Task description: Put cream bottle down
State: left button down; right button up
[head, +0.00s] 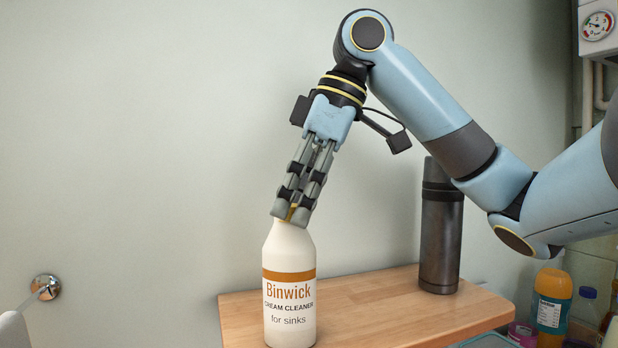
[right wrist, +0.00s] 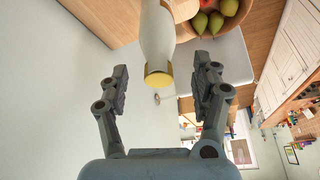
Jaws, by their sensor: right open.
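The cream bottle (head: 290,290) is white with an orange band reading "Binwick Cream Cleaner for sinks". It stands upright, apparently on the wooden shelf (head: 380,315). My right gripper (head: 292,215) is above it, pointing down and slightly tilted, with its fingertips around the bottle's top. In the right wrist view the gripper (right wrist: 160,73) is open, and the bottle's yellow cap (right wrist: 158,79) lies between the fingertips with a gap on both sides. The bottle's base is cut off in that view. My left gripper is not in view.
A dark metal flask (head: 440,235) stands at the back right of the shelf, near my right arm. An orange bottle (head: 552,305) and others are at the lower right. A fruit bowl (right wrist: 243,14) shows in the right wrist view. A chrome wall fitting (head: 46,287) is at left.

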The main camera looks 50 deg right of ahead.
jog(key=v, duration=0.5)
jog(key=shift+f, duration=0.1)
dwell(0.5)
